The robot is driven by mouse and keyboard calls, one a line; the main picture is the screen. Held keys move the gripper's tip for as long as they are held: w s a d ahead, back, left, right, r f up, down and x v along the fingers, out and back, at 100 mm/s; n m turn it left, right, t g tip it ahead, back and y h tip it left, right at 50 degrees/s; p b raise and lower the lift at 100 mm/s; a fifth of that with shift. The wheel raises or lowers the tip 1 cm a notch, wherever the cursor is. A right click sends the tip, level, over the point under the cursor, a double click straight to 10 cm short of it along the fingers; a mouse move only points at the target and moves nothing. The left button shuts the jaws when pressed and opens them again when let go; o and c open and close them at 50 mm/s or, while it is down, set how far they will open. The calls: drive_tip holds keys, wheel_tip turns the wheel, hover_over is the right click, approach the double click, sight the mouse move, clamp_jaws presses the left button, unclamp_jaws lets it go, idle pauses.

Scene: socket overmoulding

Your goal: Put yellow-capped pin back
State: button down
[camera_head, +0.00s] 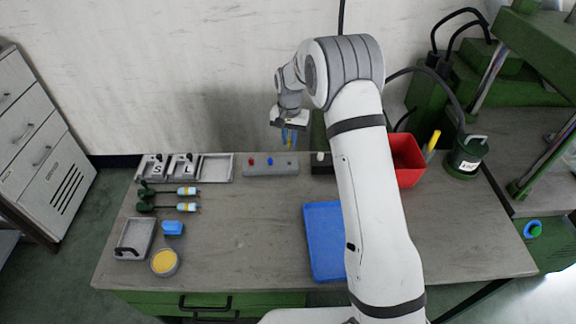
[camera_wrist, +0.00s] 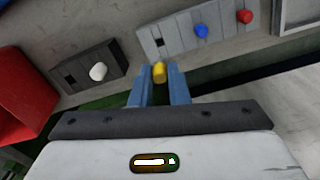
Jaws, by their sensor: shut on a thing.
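My gripper (camera_wrist: 159,82) is shut on the yellow-capped pin (camera_wrist: 160,72), whose yellow cap shows between the blue fingertips in the wrist view. In the head view my gripper (camera_head: 290,135) is raised above the back of the bench. A grey pin block (camera_head: 271,170) is below it, with a red-capped pin (camera_wrist: 244,17), a blue-capped pin (camera_wrist: 200,31) and an empty square hole (camera_wrist: 160,43). To its right in the head view is a dark block (camera_head: 321,169) with a white-capped pin (camera_wrist: 98,71) and an empty hole (camera_wrist: 70,80). The pin's lower part is hidden.
A red bin (camera_head: 408,162) and a blue tray (camera_head: 322,245) are at the right, partly behind my arm. Grey trays (camera_head: 216,168) are at the back left. Two screwdriver-like tools (camera_head: 165,207), a blue block (camera_head: 172,228) and a yellow-filled cup (camera_head: 164,263) are at the left. Mid-bench is clear.

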wheel_tip(320, 180, down, 8)
drive_tip(key=shift+f+p, duration=0.1)
drive_tip(key=shift+p, duration=0.8)
drive_tip(key=shift+f, duration=0.15)
drive_tip(key=c, duration=1.4)
unclamp_jaws()
